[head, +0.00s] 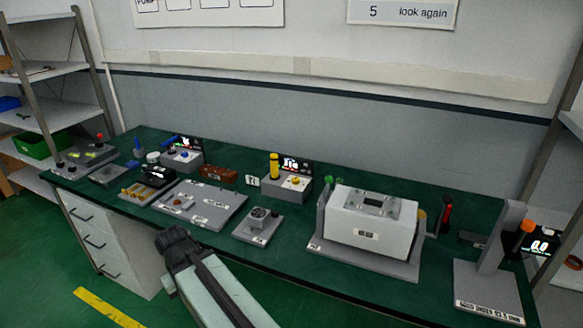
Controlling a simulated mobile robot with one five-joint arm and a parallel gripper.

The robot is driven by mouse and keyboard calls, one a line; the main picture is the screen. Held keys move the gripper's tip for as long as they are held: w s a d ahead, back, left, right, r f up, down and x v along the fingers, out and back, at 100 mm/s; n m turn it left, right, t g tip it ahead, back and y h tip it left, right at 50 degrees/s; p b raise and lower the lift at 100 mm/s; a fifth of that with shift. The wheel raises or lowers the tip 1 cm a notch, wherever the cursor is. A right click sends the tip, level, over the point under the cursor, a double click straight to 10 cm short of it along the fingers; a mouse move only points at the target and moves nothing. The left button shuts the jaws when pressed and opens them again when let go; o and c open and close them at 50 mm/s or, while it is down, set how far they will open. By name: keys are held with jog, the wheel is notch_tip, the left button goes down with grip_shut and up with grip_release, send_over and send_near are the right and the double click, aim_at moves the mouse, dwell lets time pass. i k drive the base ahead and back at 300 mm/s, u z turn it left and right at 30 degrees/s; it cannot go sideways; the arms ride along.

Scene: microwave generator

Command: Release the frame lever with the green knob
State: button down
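A white box-shaped unit (368,228) sits in a grey frame (325,245) on the right half of the green bench. A lever-like part with a red and black handle (445,213) stands beside the right end. My arm rises from the bottom edge to a dark joint in front of the bench, left of the frame. My gripper's fingers are not visible.
A grey stand with an orange knob (527,226) is at the right end of the green bench (285,250). A small grey fan-like block (259,222), a grey panel (200,205) and several instruments fill the left. White drawers (105,240) stand below; green floor lies in front.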

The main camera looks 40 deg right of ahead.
aim_at(329, 180)
jog(key=u, duration=0.4)
jog(key=i, duration=1)
jog(key=u, duration=0.05)
jog(key=k, duration=0.85)
jog(key=u, duration=0.2)
jog(key=i, duration=0.8)
jog(key=z, duration=0.05)
